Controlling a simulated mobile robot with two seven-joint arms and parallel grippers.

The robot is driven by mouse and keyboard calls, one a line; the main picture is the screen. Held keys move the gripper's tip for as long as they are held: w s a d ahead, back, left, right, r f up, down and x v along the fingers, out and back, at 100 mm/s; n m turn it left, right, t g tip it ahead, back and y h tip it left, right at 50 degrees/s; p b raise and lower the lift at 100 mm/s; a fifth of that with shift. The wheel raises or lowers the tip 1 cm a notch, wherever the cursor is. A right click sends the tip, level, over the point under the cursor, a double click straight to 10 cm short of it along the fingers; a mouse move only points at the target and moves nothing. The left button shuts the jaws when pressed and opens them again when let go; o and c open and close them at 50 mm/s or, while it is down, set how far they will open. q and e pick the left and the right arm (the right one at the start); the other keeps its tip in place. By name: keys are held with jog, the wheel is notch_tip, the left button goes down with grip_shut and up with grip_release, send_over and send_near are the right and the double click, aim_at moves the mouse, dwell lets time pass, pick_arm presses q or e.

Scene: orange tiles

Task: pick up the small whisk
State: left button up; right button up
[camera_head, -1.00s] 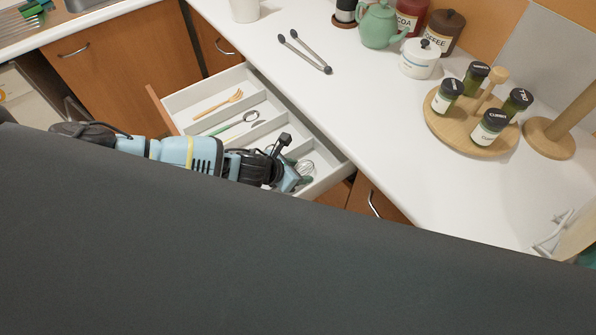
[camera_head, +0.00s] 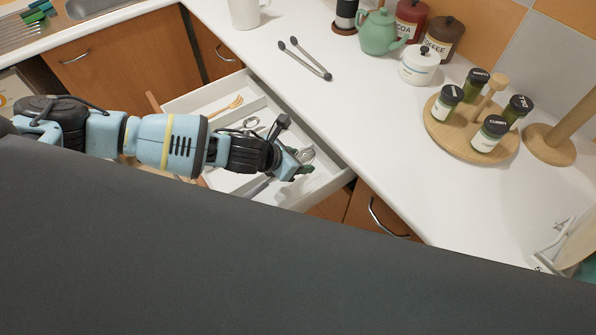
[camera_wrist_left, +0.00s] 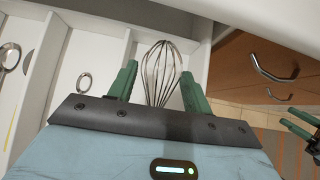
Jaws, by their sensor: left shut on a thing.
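The small whisk (camera_wrist_left: 161,72) has thin metal wire loops and shows in the left wrist view between the green fingers of my left gripper (camera_wrist_left: 160,92). Its handle is hidden behind the gripper body. In the head view the whisk's wires (camera_head: 305,155) show just beyond my left gripper (camera_head: 298,166), over the right part of the open drawer (camera_head: 325,183). My left gripper is shut on the whisk. Green and dark parts at the right edge of the left wrist view look like my right gripper (camera_wrist_left: 303,133), cut off by the frame.
The white drawer holds a wooden fork (camera_head: 226,107) and other utensils in its compartments. Dark tongs (camera_head: 305,58) lie on the white counter (camera_head: 370,120). A round wooden spice rack (camera_head: 445,128) and a green teapot (camera_head: 378,34) stand farther right and back.

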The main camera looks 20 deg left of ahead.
pick_arm(q)
notch_tip(320, 180, up, 10)
jog(key=shift+f, duration=0.1)
dwell(0.4)
